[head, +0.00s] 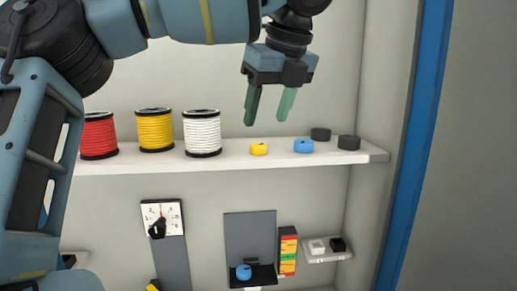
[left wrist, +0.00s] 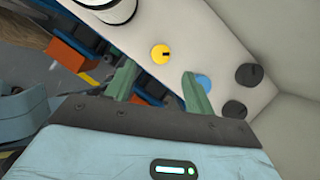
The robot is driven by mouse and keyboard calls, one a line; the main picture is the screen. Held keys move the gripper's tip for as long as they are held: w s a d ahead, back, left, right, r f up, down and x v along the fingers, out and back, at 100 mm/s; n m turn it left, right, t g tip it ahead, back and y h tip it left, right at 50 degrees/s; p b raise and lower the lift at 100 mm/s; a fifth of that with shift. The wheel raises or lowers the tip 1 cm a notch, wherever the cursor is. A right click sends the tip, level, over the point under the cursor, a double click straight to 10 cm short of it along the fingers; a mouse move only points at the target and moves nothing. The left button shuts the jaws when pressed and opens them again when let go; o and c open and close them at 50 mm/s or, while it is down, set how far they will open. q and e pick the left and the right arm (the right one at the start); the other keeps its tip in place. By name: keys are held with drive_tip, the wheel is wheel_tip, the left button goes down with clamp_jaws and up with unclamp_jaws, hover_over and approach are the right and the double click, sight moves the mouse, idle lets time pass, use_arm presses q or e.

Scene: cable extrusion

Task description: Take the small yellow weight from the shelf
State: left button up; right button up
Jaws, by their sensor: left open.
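The small yellow weight (head: 259,149) is a short round disc lying on the white shelf (head: 230,160), between the white spool and a blue weight (head: 304,146). In the left wrist view the yellow weight (left wrist: 160,53) shows a dark slot and lies beyond the fingertips, nearer the shelf's edge. My left gripper (head: 268,110) is open and empty, above the shelf with its fingers pointing down. In the left wrist view its two fingers (left wrist: 158,75) are spread, and the right one partly covers the blue weight (left wrist: 203,83). My right gripper is not in view.
Red (head: 99,136), yellow (head: 155,130) and white (head: 202,133) spools stand left of the weights. Two dark weights (head: 349,142) (head: 320,134) lie to the right. Below are a dial (head: 162,218), a grey panel (head: 250,236) and a switch box (head: 325,248). A blue post (head: 420,130) bounds the right.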

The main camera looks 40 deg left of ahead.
sight(260, 146)
use_arm(q)
drive_tip(key=shift+a+f, duration=0.15)
drive_tip(key=shift+f, duration=0.15)
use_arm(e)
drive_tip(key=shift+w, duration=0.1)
use_arm(q)
drive_tip(key=shift+f, duration=0.15)
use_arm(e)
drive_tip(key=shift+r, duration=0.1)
use_arm(q)
drive_tip(key=shift+a+f, duration=0.1)
drive_tip(key=shift+f, duration=0.2)
drive_tip(key=x, duration=0.3)
drive_tip(key=shift+f+p, duration=0.15)
drive_tip(key=shift+p, duration=0.25)
drive_tip(key=shift+w+a+f, duration=0.1)
drive_tip(key=shift+w+f, duration=0.05)
drive_tip(key=shift+f, duration=0.35)
drive_tip(key=shift+c, duration=0.8)
drive_tip(key=c, duration=0.9)
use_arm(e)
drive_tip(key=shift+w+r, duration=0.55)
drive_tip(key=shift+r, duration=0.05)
